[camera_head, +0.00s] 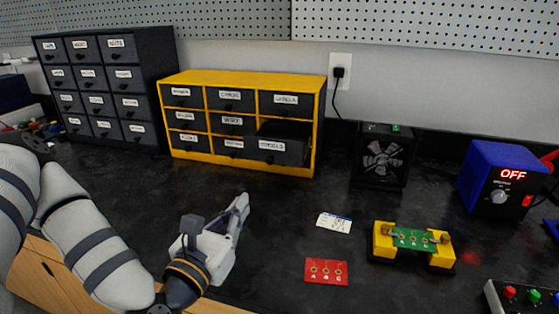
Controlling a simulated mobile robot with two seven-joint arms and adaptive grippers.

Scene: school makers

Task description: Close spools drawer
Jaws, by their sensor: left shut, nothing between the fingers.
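The yellow drawer cabinet (314,112) stands against the back wall with several dark labelled drawers. Its lower right drawer, labelled SPOOLS (284,151), sticks out toward me, and its dark interior shows above the front. The other drawers in this cabinet look flush. My left gripper (242,203) is shut and empty above the dark worktop. It is in front of the cabinet, below and to the left of the open drawer, and apart from it. My right gripper is not in view.
A dark drawer cabinet (165,92) stands at the back left. A small fan box (381,157), a blue power unit (497,178), a yellow holder with a green board (412,240), a red board (326,271) and a white card (334,222) occupy the right side. The worktop before the drawer is clear.

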